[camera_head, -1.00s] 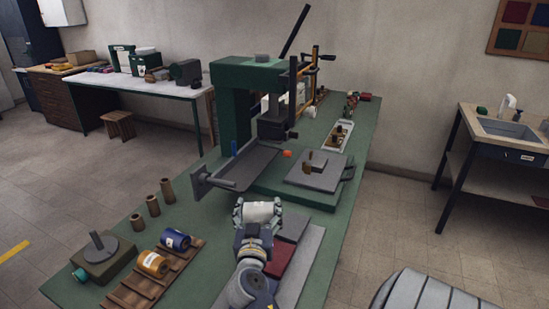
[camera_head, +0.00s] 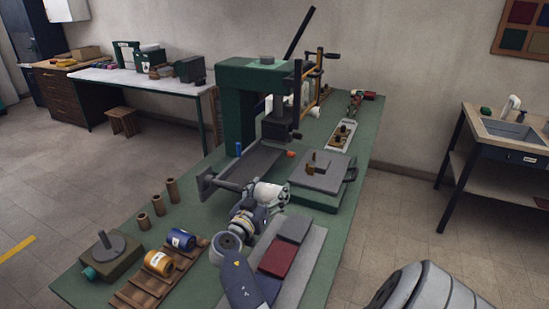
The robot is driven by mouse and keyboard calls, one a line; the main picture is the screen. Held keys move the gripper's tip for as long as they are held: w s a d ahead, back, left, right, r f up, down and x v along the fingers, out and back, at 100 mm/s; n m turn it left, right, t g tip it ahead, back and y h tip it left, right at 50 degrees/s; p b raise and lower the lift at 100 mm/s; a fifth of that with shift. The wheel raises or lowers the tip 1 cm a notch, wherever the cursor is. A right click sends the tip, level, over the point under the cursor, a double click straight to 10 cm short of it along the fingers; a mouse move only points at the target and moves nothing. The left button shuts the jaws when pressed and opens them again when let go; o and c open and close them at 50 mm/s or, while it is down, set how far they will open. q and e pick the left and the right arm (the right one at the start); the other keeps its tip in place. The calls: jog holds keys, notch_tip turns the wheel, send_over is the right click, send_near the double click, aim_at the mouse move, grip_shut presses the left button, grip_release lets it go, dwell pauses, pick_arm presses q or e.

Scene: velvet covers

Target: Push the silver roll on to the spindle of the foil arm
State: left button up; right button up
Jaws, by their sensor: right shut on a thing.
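The silver roll (camera_head: 270,193) is pale and lies on its side in my right gripper (camera_head: 265,199), which is shut on it. The gripper holds it close to the near right side of the press's grey foil arm (camera_head: 255,164). The foil arm has a flat end plate (camera_head: 204,186), and a thin rod, the spindle (camera_head: 228,184), points right from it towards the roll. The roll's left end seems close to the rod's tip; I cannot tell whether they touch. The gripper hides part of the roll. My left gripper is not in view.
The green press (camera_head: 240,95) stands behind, with a grey bed plate (camera_head: 318,174) right of the roll. A blue roll (camera_head: 181,240) and a gold roll (camera_head: 158,263) lie on a wooden rack. Wooden tubes (camera_head: 158,205) stand left; a round-post stand (camera_head: 108,253) is at front left.

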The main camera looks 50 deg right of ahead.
aim_at(256, 192)
jog(key=shift+w+a+f, duration=0.1)
jog(key=shift+w+a, duration=0.15)
jog(key=shift+w, duration=0.7)
jog(key=shift+w+a+f, duration=0.1)
jog(key=shift+w+a, duration=0.15)
jog(key=shift+w, duration=0.7)
jog(key=shift+r+b, duration=0.1)
jog(key=shift+b, duration=1.25)
jog(key=shift+w+a+b, duration=0.15)
jog(key=shift+b, duration=0.15)
jog(key=shift+s, duration=0.2)
jog(key=shift+s, duration=0.35)
